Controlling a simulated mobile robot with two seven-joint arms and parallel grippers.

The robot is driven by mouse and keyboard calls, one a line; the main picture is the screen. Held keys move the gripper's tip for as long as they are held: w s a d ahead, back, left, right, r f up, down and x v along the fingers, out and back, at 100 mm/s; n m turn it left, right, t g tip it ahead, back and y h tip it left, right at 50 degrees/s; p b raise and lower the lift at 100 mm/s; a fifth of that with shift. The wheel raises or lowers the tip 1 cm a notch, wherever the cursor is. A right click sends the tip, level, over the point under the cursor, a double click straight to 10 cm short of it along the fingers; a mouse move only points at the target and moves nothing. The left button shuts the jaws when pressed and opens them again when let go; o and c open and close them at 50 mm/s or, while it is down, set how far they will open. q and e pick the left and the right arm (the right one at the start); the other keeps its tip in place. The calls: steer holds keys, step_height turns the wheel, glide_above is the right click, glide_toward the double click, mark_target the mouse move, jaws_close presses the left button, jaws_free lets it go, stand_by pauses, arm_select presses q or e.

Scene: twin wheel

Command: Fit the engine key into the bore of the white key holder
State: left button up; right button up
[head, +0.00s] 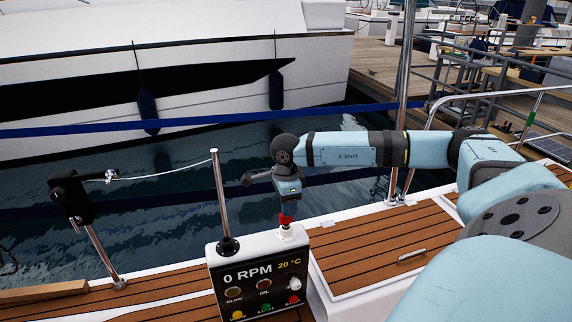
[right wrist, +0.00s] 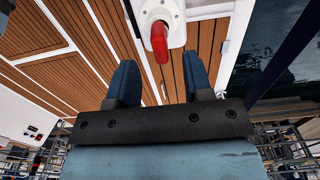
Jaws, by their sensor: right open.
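The red engine key (head: 286,219) stands at the top of the white key holder (head: 291,233), at the back right corner of the control panel. In the right wrist view the red key (right wrist: 159,42) projects from the round end of the white holder (right wrist: 158,13). I cannot tell how deep it sits in the bore, which is hidden. My right gripper (head: 287,201) is just above the key in the head view. In the wrist view its two blue fingers (right wrist: 161,70) are apart, with the key ahead of the gap between them. My left gripper is not in view.
The black panel (head: 262,292) reads 0 RPM and 20 °C and has several coloured buttons. A metal lever (head: 219,195) rises at its left. A black fitting on a post (head: 72,195) stands farther left. Teak deck (head: 375,245) lies to the right, water behind.

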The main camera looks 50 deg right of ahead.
step_height(320, 180, up, 8)
stand_by(0.7)
